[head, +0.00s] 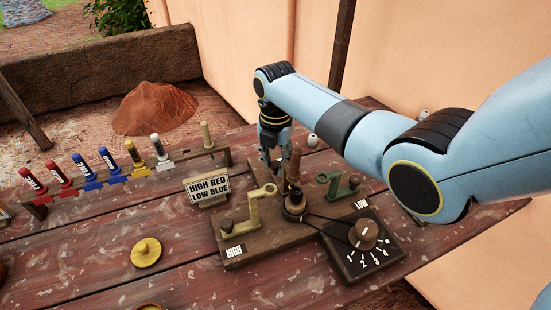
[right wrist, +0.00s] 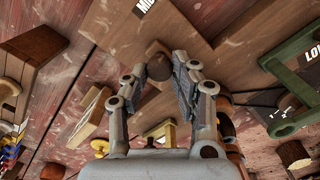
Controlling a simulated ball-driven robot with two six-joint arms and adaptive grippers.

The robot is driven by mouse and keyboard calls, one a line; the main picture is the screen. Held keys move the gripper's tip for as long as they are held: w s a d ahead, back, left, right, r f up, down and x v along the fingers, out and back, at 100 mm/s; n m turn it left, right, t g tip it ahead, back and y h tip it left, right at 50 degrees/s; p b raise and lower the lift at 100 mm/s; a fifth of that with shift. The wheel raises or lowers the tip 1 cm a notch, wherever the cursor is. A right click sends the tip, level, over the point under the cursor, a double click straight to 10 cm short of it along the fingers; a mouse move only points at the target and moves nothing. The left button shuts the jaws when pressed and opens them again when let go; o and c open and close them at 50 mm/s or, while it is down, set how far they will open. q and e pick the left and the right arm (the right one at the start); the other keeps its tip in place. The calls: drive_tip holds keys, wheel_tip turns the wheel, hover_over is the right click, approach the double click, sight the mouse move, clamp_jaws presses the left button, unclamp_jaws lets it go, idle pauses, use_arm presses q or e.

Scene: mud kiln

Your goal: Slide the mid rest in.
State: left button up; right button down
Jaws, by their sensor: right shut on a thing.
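My right gripper (head: 275,158) reaches down behind the upright wooden spindle on the lathe board (head: 265,242). In the right wrist view its two fingers (right wrist: 172,78) are closed on a round dark brown knob (right wrist: 158,66), which I take to be the mid rest's knob. A partly cut-off label (right wrist: 146,6) starting with MI lies just beyond it. The rest of the mid rest is hidden by the gripper. The brass-coloured high rest (head: 258,205) stands on the left arm of the board, the green low rest (head: 335,186) on the right. My left gripper is out of view.
A dial box (head: 361,245) stands at the board's front right, linked by a belt to the spindle. A sign (head: 208,187) reads HIGH RED LOW BLUE. A rack (head: 130,178) of coloured tools stands at the left. A yellow knobbed disc (head: 147,252) lies on the table.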

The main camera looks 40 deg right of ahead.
drive_tip(key=shift+s+f, duration=0.15)
drive_tip(key=shift+s, duration=0.05)
drive_tip(key=c, duration=1.1)
unclamp_jaws()
drive_tip(key=shift+s, duration=0.1)
drive_tip(key=shift+o, duration=0.2)
drive_tip(key=shift+r, duration=0.25)
use_arm(q)
drive_tip(key=shift+w+d, duration=0.15)
drive_tip(key=shift+w, duration=0.35)
use_arm(e)
wheel_tip(320, 180, up, 12)
drive_tip(key=shift+f, duration=0.2)
